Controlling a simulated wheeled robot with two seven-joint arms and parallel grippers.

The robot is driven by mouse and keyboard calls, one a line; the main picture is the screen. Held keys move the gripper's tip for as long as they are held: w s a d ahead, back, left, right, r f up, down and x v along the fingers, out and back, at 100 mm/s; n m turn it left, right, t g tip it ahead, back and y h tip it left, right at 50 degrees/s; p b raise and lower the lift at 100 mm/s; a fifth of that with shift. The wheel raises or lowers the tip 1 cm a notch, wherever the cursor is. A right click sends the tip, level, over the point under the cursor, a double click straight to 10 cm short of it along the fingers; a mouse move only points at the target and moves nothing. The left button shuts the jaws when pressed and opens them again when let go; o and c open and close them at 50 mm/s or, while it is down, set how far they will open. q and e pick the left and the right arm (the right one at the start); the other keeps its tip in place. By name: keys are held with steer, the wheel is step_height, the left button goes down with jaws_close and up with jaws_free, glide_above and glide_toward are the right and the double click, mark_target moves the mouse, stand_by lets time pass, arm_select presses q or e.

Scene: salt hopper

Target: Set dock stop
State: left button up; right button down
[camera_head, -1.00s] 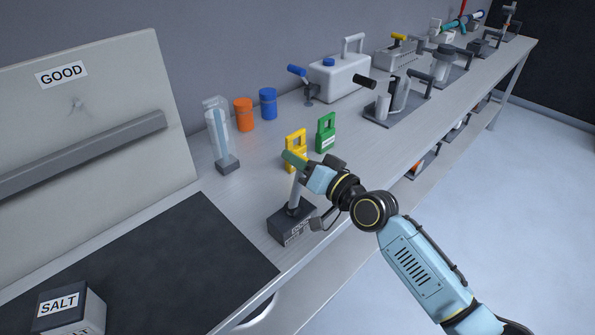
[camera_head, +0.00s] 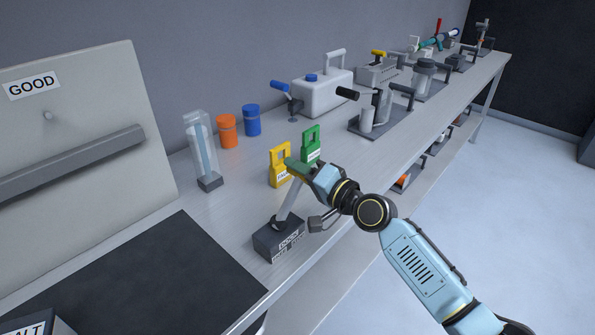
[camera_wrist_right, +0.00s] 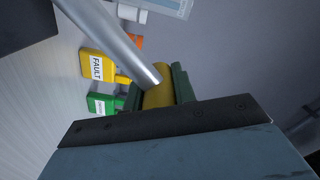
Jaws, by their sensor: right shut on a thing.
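The dock stop is a dark box (camera_head: 279,242) with a printed label, on the bench's near edge. Its pale metal lever (camera_head: 289,206) rises from the top and leans to the right. My right gripper (camera_head: 301,171) is shut on the grip at the lever's upper end. In the right wrist view the shiny lever rod (camera_wrist_right: 112,42) runs into an olive-yellow grip (camera_wrist_right: 158,88), held between the fingers of my right gripper (camera_wrist_right: 160,92). The end of the grip is partly hidden by the gripper. My left gripper is not in view.
Yellow (camera_head: 279,174) and green (camera_head: 311,147) tags stand just behind the gripper; the wrist view shows FAULT on the yellow one. A clear cylinder (camera_head: 198,150) stands left. A black mat (camera_head: 165,270) lies in front of the GOOD panel (camera_head: 80,100). Clear floor lies right.

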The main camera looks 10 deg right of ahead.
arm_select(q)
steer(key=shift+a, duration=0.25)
arm_select(e)
steer(key=shift+f, duration=0.1)
steer(key=c, duration=1.1)
jaws_free()
steer(key=shift+c, duration=0.2)
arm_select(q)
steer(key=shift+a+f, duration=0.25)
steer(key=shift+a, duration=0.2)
arm_select(e)
steer(key=v, duration=1.3)
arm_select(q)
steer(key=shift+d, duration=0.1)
arm_select(e)
steer(key=shift+s+d, duration=0.1)
